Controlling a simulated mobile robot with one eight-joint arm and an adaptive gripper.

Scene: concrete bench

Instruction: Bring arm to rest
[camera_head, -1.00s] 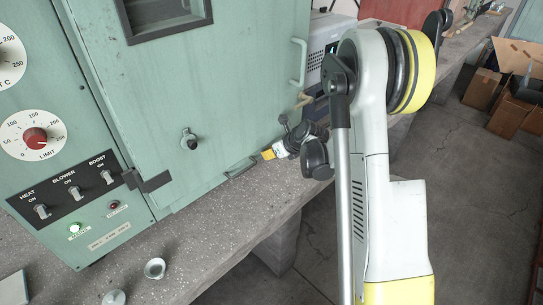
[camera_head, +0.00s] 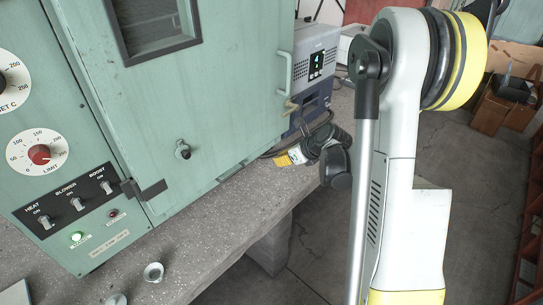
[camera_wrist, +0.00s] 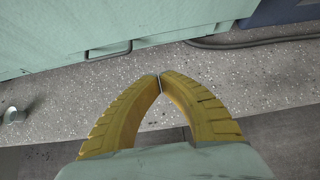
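My gripper (camera_head: 281,160) shows at the bench's front edge in the head view, right of the green oven (camera_head: 225,95), as small yellow fingers past the dark wrist joints. In the wrist view, the two yellow ribbed fingers of my gripper (camera_wrist: 160,80) curve inward and their tips meet. Nothing shows between them. They appear over the speckled bench (camera_wrist: 245,85), apart from the oven (camera_wrist: 60,35). My arm stands folded at the right of the head view, partly hiding the background.
A blue-grey device (camera_head: 310,65) with a lit display stands behind the oven. A dark cable (camera_wrist: 250,42) lies on the bench. Small metal cups (camera_head: 153,272) sit near the bench's front edge. Cardboard boxes (camera_head: 497,110) stand on the floor at right. The floor before the bench is clear.

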